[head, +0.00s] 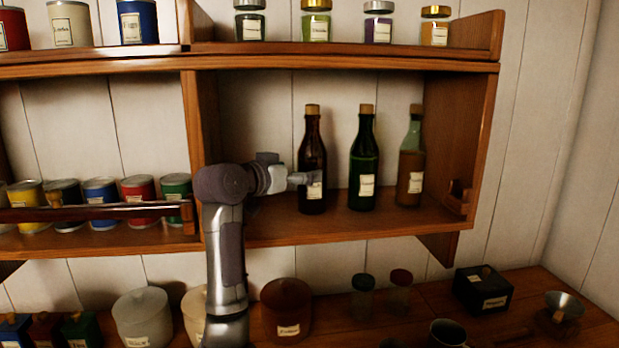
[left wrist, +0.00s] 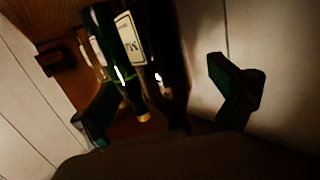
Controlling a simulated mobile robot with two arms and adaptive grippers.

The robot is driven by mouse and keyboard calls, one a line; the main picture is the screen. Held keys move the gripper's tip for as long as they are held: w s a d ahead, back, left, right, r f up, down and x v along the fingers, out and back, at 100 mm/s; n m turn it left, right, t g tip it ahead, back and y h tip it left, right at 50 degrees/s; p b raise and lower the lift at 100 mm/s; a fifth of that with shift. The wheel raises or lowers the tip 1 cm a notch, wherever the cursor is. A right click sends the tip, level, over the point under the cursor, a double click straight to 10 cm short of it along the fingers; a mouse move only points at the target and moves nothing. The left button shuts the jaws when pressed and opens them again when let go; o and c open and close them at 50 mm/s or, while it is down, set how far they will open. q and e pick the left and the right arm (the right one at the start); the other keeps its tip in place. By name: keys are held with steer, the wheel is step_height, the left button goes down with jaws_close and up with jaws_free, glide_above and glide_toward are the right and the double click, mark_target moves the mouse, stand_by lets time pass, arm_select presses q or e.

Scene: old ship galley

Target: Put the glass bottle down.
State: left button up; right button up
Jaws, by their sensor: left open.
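Three corked glass bottles stand upright on the middle shelf in the head view: a dark brown one (head: 312,155), a dark green one (head: 364,160) and a pale green one with brown contents (head: 411,165). My left gripper (head: 303,178) is at the brown bottle, at label height, and partly covers its left side. In the left wrist view, the open fingers of my left gripper (left wrist: 162,78) are spread apart, with the dark brown bottle (left wrist: 168,50) between them. That view is dark, so I cannot tell whether a finger touches the glass. My right gripper is not in view.
The wooden shelf (head: 350,225) has a side wall at the right and a divider at the left. Jars (head: 378,25) stand on the shelf above. Colored cans (head: 138,190) line the left bay behind a rail. Canisters, jars and a black box (head: 482,290) occupy the counter below.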

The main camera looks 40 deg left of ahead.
arm_select(q)
steer(key=s+r+b, duration=0.1)
steer(key=s, duration=0.5)
steer(key=shift+s+d+b, duration=0.3)
steer(key=shift+d, duration=0.05)
steer(key=shift+w, duration=0.1)
